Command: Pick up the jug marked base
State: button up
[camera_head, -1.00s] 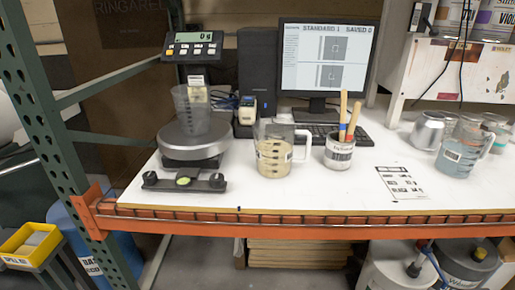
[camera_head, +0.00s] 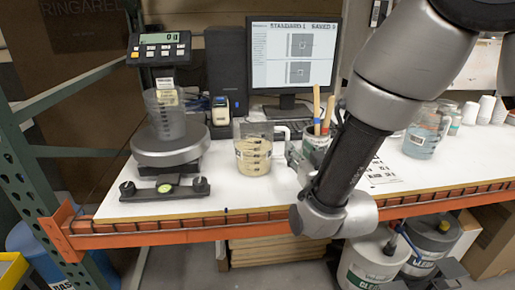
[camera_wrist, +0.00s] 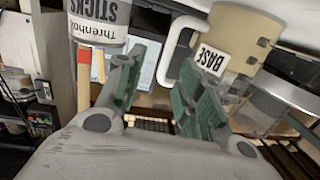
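The jug marked base (camera_head: 252,158) is a clear jug with cream liquid inside, upright on the white bench right of the scale. In the wrist view, which looks upside down, the jug (camera_wrist: 238,35) shows its BASE label and its white handle at left. My gripper (camera_wrist: 163,65) is open, with its green-padded fingers spread close to the handle. The handle appears between the fingertips, but I cannot tell whether it is within their reach or touched. In the head view my gripper (camera_head: 291,152) is just right of the jug, partly hidden by my arm.
A sticks pot (camera_head: 316,142) stands close right of my gripper; it also shows in the wrist view (camera_wrist: 99,25). The scale (camera_head: 170,148) holds an empty-looking clear jug (camera_head: 167,115). A monitor (camera_head: 293,55) stands behind. A bluish jug (camera_head: 422,140) stands at right. The bench has a wire-edged orange front.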

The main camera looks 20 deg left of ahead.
aim_at(287, 138)
jog(key=shift+s+a+f, duration=0.15)
jog(key=shift+s+a, duration=0.15)
jog(key=shift+a, duration=0.15)
jog(key=shift+w+a, duration=0.25)
jog(key=x, duration=0.6)
jog(key=shift+w+a+r, duration=0.1)
jog(key=shift+w+r, duration=0.15)
jog(key=shift+w, duration=0.15)
jog(key=shift+c, duration=0.4)
grip_shut()
jog(key=shift+r, duration=0.1)
